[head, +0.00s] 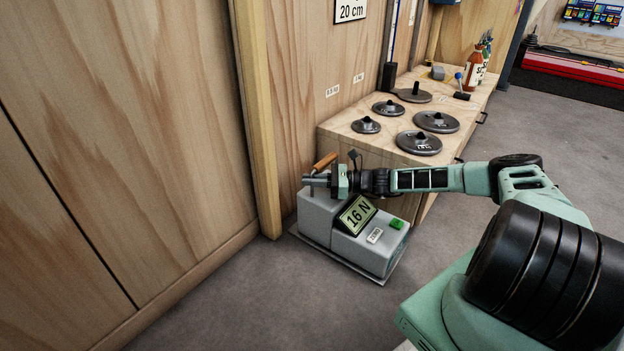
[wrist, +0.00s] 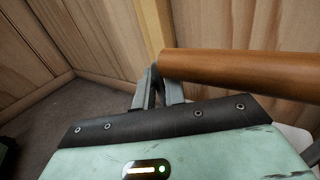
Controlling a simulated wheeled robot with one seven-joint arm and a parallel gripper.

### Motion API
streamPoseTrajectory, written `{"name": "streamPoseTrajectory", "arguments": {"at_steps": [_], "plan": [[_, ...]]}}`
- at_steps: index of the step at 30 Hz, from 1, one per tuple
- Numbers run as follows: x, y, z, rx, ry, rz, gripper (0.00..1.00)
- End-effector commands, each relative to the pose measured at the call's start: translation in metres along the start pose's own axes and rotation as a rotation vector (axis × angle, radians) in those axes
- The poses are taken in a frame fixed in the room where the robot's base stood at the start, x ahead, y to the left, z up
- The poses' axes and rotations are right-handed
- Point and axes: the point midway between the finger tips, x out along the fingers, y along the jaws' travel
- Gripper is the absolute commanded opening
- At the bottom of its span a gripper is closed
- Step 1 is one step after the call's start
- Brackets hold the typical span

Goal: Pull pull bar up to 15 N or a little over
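The pull bar (head: 326,161) is a short orange-brown wooden rod above the grey force gauge box (head: 315,215). The tilted display (head: 357,215) on the box reads 16 N. My gripper (head: 312,179) is at the bar's near left end, its fingers close together. In the wrist view the bar (wrist: 240,70) runs to the right from the fingertips (wrist: 156,80), which are nearly closed at its left end. The fingers appear shut on the bar, though the exact contact is partly hidden. The bar's mount is hidden behind my gripper.
A green button (head: 397,224) and a small white label (head: 375,235) are on the box's top. A wooden cabinet (head: 335,145) with several dark weights stands behind. A wooden wall (head: 120,130) with a post is close on the left. Grey floor in front is clear.

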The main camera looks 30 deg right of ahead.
Motion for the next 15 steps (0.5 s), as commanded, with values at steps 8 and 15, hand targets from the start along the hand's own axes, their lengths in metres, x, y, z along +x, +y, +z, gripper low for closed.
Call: {"name": "streamPoseTrajectory", "arguments": {"at_steps": [8, 15], "plan": [[0.000, 0.000, 0.000, 0.000, 0.001, -0.001, 0.35], [-0.015, -0.001, 0.004, 0.000, 0.003, -0.003, 0.35]]}}
